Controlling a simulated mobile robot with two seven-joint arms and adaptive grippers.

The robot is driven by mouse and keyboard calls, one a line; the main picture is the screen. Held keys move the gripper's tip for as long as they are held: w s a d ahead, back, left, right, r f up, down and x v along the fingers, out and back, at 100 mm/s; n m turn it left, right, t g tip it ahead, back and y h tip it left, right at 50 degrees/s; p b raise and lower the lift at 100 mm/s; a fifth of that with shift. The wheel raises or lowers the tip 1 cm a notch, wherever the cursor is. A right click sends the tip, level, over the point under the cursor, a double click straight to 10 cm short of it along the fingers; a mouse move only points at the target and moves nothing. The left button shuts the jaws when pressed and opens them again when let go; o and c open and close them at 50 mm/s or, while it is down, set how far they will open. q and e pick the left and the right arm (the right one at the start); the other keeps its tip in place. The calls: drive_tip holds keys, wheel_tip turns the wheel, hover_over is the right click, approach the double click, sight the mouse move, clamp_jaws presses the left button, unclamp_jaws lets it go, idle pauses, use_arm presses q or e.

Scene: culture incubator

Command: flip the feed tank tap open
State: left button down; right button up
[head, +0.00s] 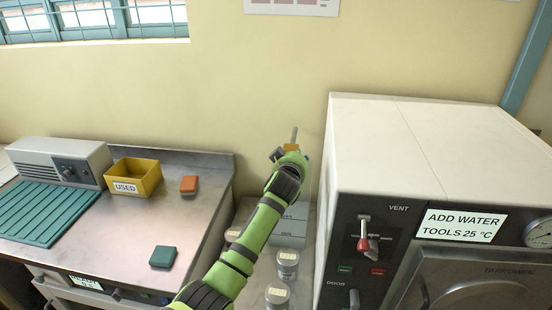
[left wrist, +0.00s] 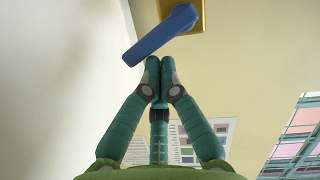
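The tap shows in the left wrist view as a blue lever (left wrist: 160,36) on a yellow-orange body (left wrist: 211,14) at the top. The lever slants from upper right to lower left. My left gripper (left wrist: 160,62) is shut, its two fingertips together and empty, right by the lever's lower side; I cannot tell whether they touch. In the head view my green left arm reaches up the middle to the wall, with its hand covering most of the tap; a bit of orange (head: 290,147) and a grey stem (head: 294,133) show there. My right gripper is in neither view.
The incubator (head: 436,150) with its vent lever (head: 364,232) stands close on the right. The steel bench (head: 130,210) on the left holds a yellow bin (head: 146,183) and small blocks. Several lidded jars (head: 287,262) stand low beside my arm.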

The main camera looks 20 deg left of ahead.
use_arm(q)
drive_tip(key=shift+w+d+f+m+y+b, duration=0.1)
drive_tip(key=shift+d+f+m+y+b, duration=0.3)
drive_tip(key=shift+m, duration=0.6)
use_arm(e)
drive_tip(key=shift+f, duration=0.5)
use_arm(q)
drive_tip(key=shift+r, duration=0.15)
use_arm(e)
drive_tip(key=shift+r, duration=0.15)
use_arm(q)
wheel_tip(320, 180, up, 5)
drive_tip(key=a+p, duration=0.1)
drive_tip(key=p, duration=0.3)
drive_tip(key=f+b+v, duration=0.1)
drive_tip(key=b+v, duration=0.2)
drive_tip(key=v, duration=0.7)
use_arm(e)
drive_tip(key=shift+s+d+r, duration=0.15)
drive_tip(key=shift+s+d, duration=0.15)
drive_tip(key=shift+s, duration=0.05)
use_arm(q)
drive_tip(key=shift+a, duration=0.1)
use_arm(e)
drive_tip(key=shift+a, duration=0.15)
